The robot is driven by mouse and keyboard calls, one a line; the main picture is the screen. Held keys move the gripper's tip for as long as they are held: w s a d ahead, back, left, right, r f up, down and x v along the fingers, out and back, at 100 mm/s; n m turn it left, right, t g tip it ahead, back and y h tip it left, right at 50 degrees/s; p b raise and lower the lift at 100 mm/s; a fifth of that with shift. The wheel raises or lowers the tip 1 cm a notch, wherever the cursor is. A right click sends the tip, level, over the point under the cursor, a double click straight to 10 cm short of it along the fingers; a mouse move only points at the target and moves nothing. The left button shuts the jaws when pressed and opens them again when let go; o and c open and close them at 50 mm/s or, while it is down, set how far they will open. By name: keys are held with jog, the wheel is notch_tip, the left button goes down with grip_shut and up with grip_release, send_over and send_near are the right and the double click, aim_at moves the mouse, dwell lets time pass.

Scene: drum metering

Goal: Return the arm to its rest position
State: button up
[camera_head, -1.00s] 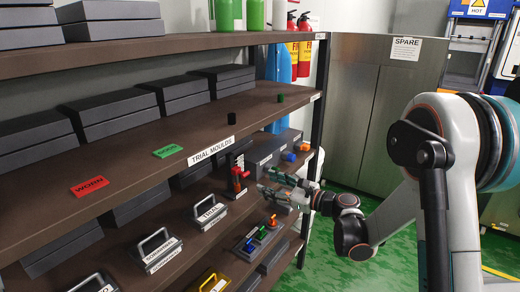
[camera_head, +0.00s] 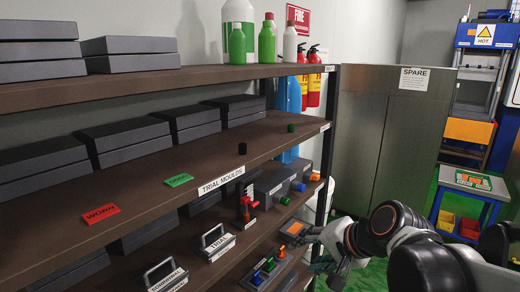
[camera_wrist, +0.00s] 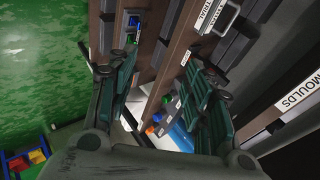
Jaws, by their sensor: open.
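My gripper (camera_head: 316,250) is low at the right end of the shelf rack in the head view, in front of the lower shelves. My arm folds in from the lower right. In the wrist view my gripper (camera_wrist: 157,56) shows two dark green fingers spread apart, with nothing held between them. The rack's boards and small coloured parts show behind the fingers, and a green floor (camera_wrist: 45,70) lies to the left.
The rack's shelf edge (camera_head: 225,178) with the TRIAL MOULDS label runs beside my gripper. A red clamp-like tool (camera_head: 247,205) and handled blocks (camera_head: 216,243) stand on the lower shelf. A steel SPARE cabinet (camera_head: 385,130) is behind. A blue cart (camera_head: 462,200) stands at right.

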jog(key=s+d+f+n+h, duration=0.1)
jog(key=s+d+n+h, duration=0.1)
jog(key=s+d+n, duration=0.2)
jog(key=s+d+f+n+h, duration=0.1)
jog(key=s+d+n+h, duration=0.2)
jog(key=s, duration=0.7)
jog(key=shift+d+n, duration=0.4)
jog(key=shift+d, duration=0.35)
